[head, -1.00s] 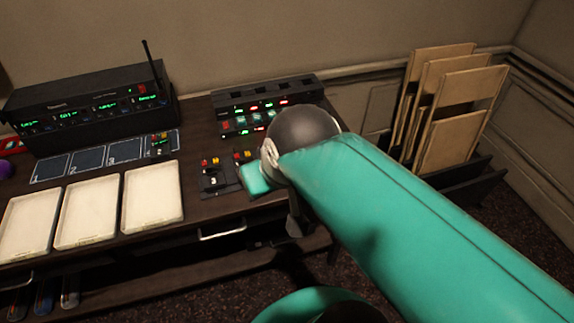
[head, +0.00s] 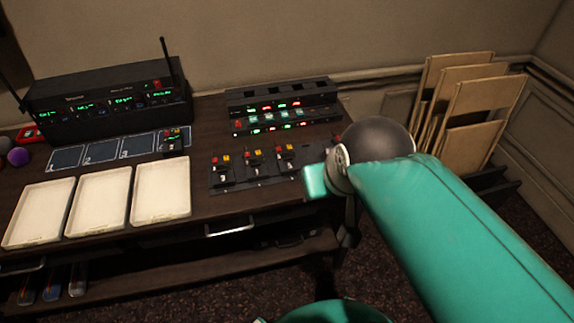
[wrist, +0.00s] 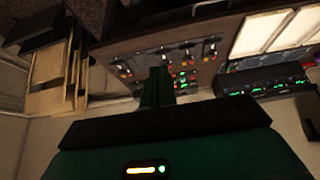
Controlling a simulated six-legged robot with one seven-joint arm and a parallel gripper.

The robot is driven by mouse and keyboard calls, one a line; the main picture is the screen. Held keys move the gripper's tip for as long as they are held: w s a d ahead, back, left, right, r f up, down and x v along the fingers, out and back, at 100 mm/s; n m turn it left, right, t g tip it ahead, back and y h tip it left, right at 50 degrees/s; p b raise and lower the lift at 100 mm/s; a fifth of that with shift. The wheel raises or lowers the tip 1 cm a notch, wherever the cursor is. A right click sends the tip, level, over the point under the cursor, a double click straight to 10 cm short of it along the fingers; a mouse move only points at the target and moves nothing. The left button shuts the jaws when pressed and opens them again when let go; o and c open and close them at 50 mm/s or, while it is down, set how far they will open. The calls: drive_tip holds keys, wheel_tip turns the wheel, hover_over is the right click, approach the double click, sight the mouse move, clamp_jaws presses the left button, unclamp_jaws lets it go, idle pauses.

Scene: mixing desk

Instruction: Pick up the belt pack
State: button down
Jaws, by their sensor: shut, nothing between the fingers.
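Several small black belt packs with red and yellow tops are on the desk. Another belt pack (head: 173,143) stands at the right end of the numbered mat (head: 102,152). In the wrist view my gripper (wrist: 157,85) is shut and empty, pointing toward the desk with the packs beyond its tips. In the head view my teal arm is right of the row, and the fingers cannot be made out clearly.
Three pale trays (head: 161,190) lie along the desk's front left. A black receiver unit (head: 105,108) with antennas stands behind the mat. A lit rack (head: 280,105) stands behind the row. Wooden panels (head: 480,115) lean in a dark holder at right.

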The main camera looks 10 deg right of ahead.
drive_tip(key=shift+w, duration=0.15)
drive_tip(key=c, duration=2.1)
unclamp_jaws()
drive_tip(key=shift+a, duration=0.1)
drive_tip(key=o, duration=0.7)
drive_tip(key=shift+c, duration=0.2)
drive_tip(key=shift+o, duration=0.2)
drive_tip(key=shift+a, duration=0.1)
